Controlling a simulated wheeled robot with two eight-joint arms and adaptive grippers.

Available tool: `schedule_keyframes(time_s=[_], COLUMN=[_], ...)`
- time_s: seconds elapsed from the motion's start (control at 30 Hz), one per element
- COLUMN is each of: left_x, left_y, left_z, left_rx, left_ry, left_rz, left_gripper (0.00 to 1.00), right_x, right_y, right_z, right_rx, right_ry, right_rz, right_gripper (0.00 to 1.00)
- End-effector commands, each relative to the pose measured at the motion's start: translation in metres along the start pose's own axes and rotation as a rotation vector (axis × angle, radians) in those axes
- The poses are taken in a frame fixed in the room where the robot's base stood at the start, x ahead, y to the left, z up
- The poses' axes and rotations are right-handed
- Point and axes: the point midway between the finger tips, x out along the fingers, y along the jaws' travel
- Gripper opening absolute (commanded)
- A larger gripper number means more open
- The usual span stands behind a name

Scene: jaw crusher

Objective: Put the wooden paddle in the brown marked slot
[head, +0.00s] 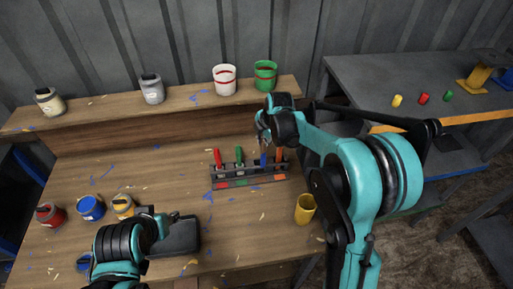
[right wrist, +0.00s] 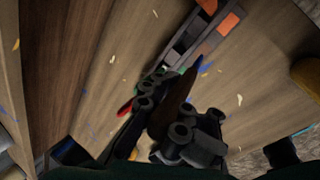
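The wooden paddle (right wrist: 173,108) shows as a dark brown, tapering piece between the fingers of my right gripper (right wrist: 165,118). In the head view my right gripper (head: 264,132) is above the right part of the rack (head: 232,185), partly hidden by its own arm. The rack has coloured marks along its front. The orange-brown mark (head: 279,177) is at its right end, and it also shows in the right wrist view (right wrist: 228,22). I cannot tell whether the paddle touches the rack. My left gripper (head: 168,218) is low at the table's front, its fingers unclear.
Red (head: 217,157), green (head: 239,154), blue (head: 263,160) and orange (head: 279,154) upright pieces show at the rack. A yellow cup (head: 305,209) stands to its right. Paint pots (head: 91,208) stand at the left. A raised shelf (head: 120,108) with cans runs behind.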

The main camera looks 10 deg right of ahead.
Motion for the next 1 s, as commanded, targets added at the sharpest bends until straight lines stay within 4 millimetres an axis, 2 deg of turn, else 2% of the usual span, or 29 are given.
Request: schedule_keyframes(time_s=[0.03,0.13,0.33,0.47,0.67,1.0], left_x=[0.003,0.005,0.007,0.010,0.016,0.017], left_y=[0.000,0.000,0.000,0.000,0.000,0.000], left_z=[0.002,0.004,0.005,0.007,0.011,0.012], left_rx=[0.000,0.000,0.000,0.000,0.000,0.000], left_ry=[0.000,0.000,0.000,0.000,0.000,0.000], left_rz=[0.000,0.000,0.000,0.000,0.000,0.000], left_gripper=[0.40,0.40,0.40,0.40,0.40,0.40], right_x=[0.013,0.031,0.047,0.057,0.083,0.086], right_y=[0.007,0.019,0.032,0.028,0.016,0.015], right_z=[0.003,0.008,0.013,0.013,0.013,0.013], right_rx=[0.000,0.000,0.000,0.000,0.000,0.001], right_ry=[0.000,0.000,0.000,-0.001,-0.001,-0.001], right_rz=[0.000,-0.001,-0.001,-0.001,-0.001,-0.001], right_gripper=[0.00,0.00,0.00,0.00,0.00,0.00])
